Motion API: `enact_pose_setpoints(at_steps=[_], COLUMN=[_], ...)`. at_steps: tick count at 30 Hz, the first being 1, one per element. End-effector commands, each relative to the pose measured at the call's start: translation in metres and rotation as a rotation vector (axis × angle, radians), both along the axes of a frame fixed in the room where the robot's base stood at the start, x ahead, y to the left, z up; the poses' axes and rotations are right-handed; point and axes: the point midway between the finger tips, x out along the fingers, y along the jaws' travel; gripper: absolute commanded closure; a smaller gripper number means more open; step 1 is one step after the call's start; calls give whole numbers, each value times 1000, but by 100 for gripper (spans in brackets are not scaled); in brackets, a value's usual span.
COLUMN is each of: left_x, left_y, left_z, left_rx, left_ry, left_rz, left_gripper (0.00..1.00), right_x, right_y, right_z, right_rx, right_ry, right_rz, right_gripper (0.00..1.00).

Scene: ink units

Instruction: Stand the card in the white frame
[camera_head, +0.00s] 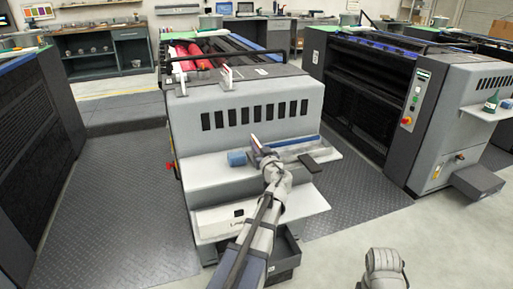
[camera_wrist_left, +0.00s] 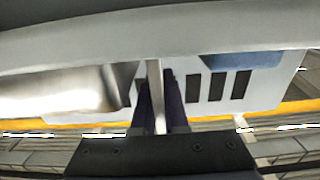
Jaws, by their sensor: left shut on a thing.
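My left gripper (camera_head: 262,153) is over the upper light-grey shelf at the front of the machine. It is shut on a thin, pale piece, seen edge-on, that looks like the card (camera_head: 254,141). In the left wrist view the card shows as a narrow pale strip (camera_wrist_left: 155,95) between the dark fingers of my left gripper (camera_wrist_left: 163,103). The card looks roughly upright, leaning a little. I cannot make out the white frame for certain in either view. My right gripper is out of view.
A blue block (camera_head: 237,158) sits on the upper shelf (camera_head: 205,167), left of the gripper. A dark flat piece (camera_head: 309,163) lies to the right. A lower shelf (camera_head: 309,201) juts out below. Ribbed dark floor (camera_head: 130,220) is clear to the left.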

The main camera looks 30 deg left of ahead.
Motion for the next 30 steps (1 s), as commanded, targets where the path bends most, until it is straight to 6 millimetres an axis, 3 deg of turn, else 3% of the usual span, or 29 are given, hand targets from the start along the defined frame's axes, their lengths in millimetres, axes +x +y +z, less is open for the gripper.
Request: enact_pose_setpoints(at_steps=[3, 4, 11, 21, 30], left_x=[0, 0, 0, 0, -40], left_y=[0, 0, 0, 0, -44], left_z=[-5, -3, -3, 3, 0], left_rx=[0, 0, 0, 0, 0], left_ry=[0, 0, 0, 0, 0], left_rz=[0, 0, 0, 0, -3], left_gripper=[100, 86, 60, 59, 59], right_x=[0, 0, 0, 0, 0], right_y=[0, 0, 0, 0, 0], right_z=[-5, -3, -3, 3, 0], right_rx=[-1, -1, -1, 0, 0], right_ry=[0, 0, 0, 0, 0], right_rz=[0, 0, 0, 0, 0], right_gripper=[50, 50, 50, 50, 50])
